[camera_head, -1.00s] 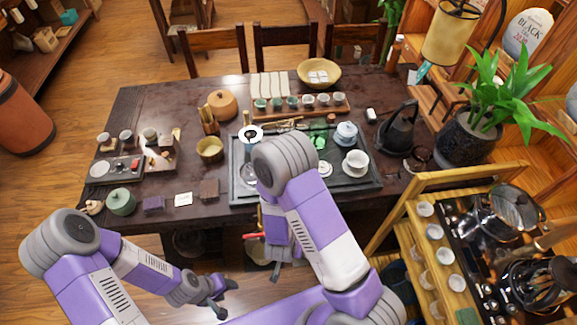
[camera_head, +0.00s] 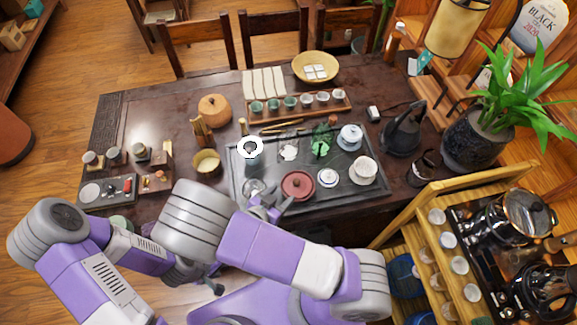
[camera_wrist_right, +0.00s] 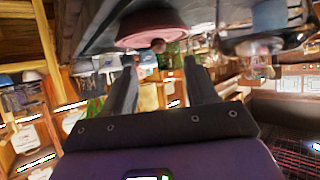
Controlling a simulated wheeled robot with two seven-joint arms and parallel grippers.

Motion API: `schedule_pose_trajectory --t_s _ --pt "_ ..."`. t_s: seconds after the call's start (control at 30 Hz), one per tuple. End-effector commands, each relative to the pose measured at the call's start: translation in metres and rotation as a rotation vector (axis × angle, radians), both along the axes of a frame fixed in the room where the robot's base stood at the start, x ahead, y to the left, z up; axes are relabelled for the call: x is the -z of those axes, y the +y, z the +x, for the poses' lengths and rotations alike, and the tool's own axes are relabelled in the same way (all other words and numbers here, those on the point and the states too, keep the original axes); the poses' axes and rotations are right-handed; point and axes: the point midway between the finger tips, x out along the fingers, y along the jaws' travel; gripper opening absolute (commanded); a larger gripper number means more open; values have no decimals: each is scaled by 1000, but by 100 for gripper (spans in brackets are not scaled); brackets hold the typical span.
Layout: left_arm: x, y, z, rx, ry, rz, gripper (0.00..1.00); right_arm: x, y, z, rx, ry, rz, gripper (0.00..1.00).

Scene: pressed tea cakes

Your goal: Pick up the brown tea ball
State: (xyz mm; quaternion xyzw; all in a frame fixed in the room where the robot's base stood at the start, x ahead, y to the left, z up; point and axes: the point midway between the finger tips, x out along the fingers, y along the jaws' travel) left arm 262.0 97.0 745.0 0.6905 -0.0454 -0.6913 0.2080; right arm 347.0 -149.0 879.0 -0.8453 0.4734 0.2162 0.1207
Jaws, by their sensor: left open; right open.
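I cannot single out a brown tea ball for certain. A reddish-brown round lidded pot (camera_head: 297,185) sits on the front part of the dark tea tray (camera_head: 335,195). My left gripper (camera_head: 217,289) is open, low in front of the table, mostly hidden by my right arm.
A dark glass (camera_head: 253,165), white cups and a lidded jar (camera_head: 350,138) crowd the tray. An orange-brown round jar (camera_head: 215,110) and a yellow bowl (camera_head: 207,163) stand to its left. A black kettle (camera_head: 403,130) stands to the right. The table's left back is clear.

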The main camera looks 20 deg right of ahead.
Motion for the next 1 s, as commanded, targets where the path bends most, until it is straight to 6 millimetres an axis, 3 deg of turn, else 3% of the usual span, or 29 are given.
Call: schedule_pose_trajectory --t_s 0.6,0.9,1.0 --pt "23 0 0 -1 1 0 49 34 -57 29 4 1 -1 57" --pt "23 0 0 0 0 0 49 36 -59 31 0 4 4 57" --pt "23 0 0 0 0 0 49 36 -59 31 0 4 4 42"
